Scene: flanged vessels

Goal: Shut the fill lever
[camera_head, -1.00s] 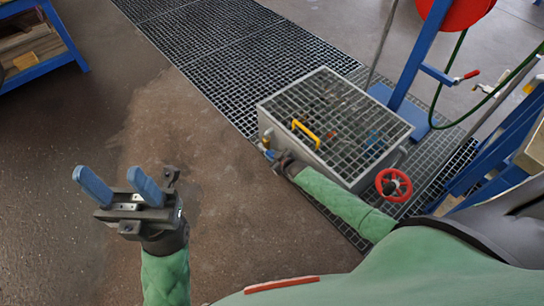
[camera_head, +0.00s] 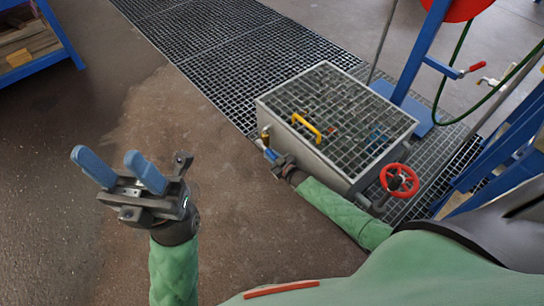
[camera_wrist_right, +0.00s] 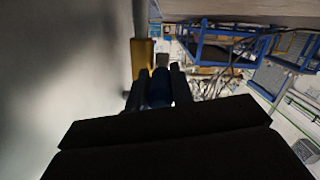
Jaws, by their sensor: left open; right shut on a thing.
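The grey box-shaped vessel (camera_head: 350,160) with a grated top stands at the middle right. A brass fitting (camera_head: 265,137) sits on its left side and also shows in the right wrist view (camera_wrist_right: 141,60). My right gripper (camera_head: 271,154) is beside that side, just below the fitting. In the right wrist view its fingers (camera_wrist_right: 159,85) are shut on a blue piece (camera_wrist_right: 158,90), seemingly the fill lever's handle. The fingers hide most of the lever, and its angle is unclear. My left gripper (camera_head: 112,170) is open and empty above the bare floor at the left.
A red handwheel (camera_head: 399,180) is at the vessel's right, close to my right arm. Floor grating (camera_head: 210,45) runs behind. A blue shelf (camera_head: 40,45) stands far left. The brown floor on the left is clear.

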